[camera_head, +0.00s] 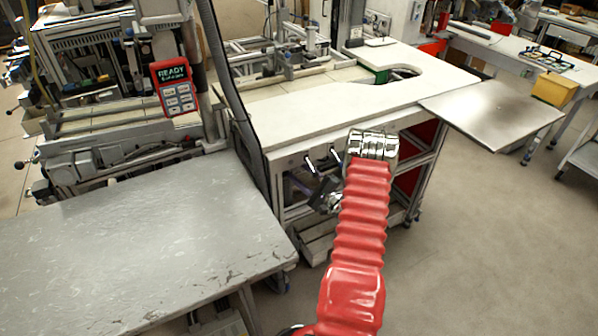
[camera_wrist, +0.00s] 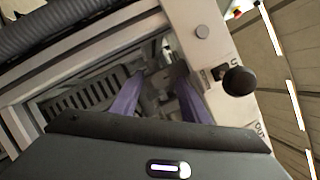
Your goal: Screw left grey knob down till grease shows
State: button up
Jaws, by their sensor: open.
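My gripper (camera_head: 322,160) is in front of the white-topped bench's open frame, with its fingers pointing up and away. In the wrist view my gripper (camera_wrist: 158,78) is open, its two purple fingers apart with nothing held between them. A small grey round knob or cap (camera_wrist: 202,32) sits on the pale frame beyond the right finger, apart from it. I cannot tell whether it is the left grey knob. A black ball knob (camera_wrist: 240,81) stands to its lower right, beside partly readable lettering. I see no grease.
The white bench top (camera_head: 330,112) lies above and behind my gripper. A grey metal table (camera_head: 140,245) is at the lower left, and a grey side plate (camera_head: 492,112) extends at right. A red panel (camera_head: 174,87) reads READY. Open floor lies at lower right.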

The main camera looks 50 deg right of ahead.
jog(key=shift+c, duration=0.3)
jog(key=c, duration=0.9)
jog(key=shift+s+d, duration=0.1)
jog(key=shift+d, duration=0.2)
jog(key=shift+c, duration=0.5)
jog(key=shift+a, duration=0.3)
jog(key=shift+a+m, duration=0.1)
jog(key=shift+m, duration=0.4)
jog(key=shift+w+a+m+g+h, duration=0.2)
jog(key=shift+m+h, duration=1.65)
jog(key=shift+m, duration=1.95)
jog(key=shift+w+a+m+g+h, duration=0.15)
jog(key=shift+m+h, duration=1.65)
jog(key=shift+m, duration=2)
jog(key=shift+w+a+m+g+h, duration=0.2)
jog(key=shift+m+h, duration=1.65)
jog(key=shift+m, duration=1.95)
jog(key=shift+s+d+r, duration=0.1)
jog(key=shift+s+d, duration=0.05)
jog(key=shift+s, duration=0.05)
